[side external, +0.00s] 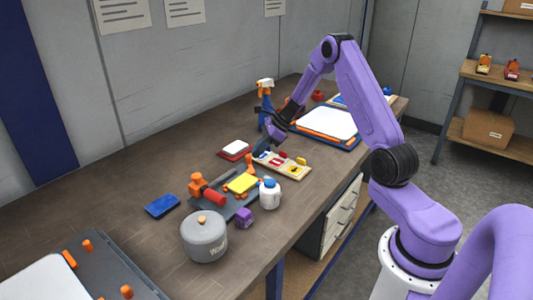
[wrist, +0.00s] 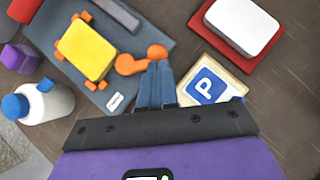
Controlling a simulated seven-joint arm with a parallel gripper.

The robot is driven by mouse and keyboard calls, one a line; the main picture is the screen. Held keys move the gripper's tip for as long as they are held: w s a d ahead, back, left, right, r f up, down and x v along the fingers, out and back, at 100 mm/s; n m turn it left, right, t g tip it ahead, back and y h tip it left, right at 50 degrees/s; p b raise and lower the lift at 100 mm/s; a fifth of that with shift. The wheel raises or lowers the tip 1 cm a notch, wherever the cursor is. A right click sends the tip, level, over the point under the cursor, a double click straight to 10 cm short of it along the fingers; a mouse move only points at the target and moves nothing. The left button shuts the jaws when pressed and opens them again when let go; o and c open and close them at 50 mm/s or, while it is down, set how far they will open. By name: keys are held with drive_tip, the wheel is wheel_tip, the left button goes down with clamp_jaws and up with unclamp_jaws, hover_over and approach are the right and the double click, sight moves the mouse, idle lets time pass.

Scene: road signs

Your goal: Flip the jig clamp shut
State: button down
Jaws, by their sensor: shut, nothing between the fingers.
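The jig is a dark grey plate (side external: 222,206) with a yellow plate (side external: 243,183) on it, held between small orange stops. It also fills the upper left of the wrist view, with the yellow plate (wrist: 86,50) on top. The orange jig clamp (wrist: 133,64) lies at the yellow plate's right edge, its arm and round knob pointing away from the plate. My gripper (wrist: 157,66) is shut and empty, its blue fingertips just below the knob; I cannot tell whether they touch. In the side view my gripper (side external: 264,147) is above the bench behind the jig.
A wooden board (side external: 287,163) with a blue P tile (wrist: 207,86) lies right of the fingers. A red block with a white top (wrist: 242,24) is beyond it. A white bottle (side external: 270,194), purple cube (side external: 244,217) and grey pot (side external: 204,237) stand near the jig.

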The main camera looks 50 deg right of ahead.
drive_tip(key=n+g, duration=0.1)
drive_tip(key=n, duration=0.1)
drive_tip(key=w+a+n+g+y, duration=0.1)
drive_tip(key=n, duration=0.1)
drive_tip(key=w+n+g, duration=0.1)
drive_tip(key=shift+w+a+n+y, duration=0.25)
drive_tip(key=shift+a+n+y, duration=0.05)
drive_tip(key=shift+n+y, duration=0.1)
drive_tip(key=shift+w+a, duration=0.1)
drive_tip(key=shift+a, duration=0.05)
drive_tip(key=shift+w+a, duration=0.1)
idle(0.3)
drive_tip(key=shift+d+r, duration=0.1)
drive_tip(key=shift+d, duration=0.4)
drive_tip(key=d, duration=0.3)
drive_tip(key=shift+s+r, duration=0.3)
drive_tip(key=v, duration=1)
drive_tip(key=shift+w, duration=0.3)
drive_tip(key=shift+r, duration=0.1)
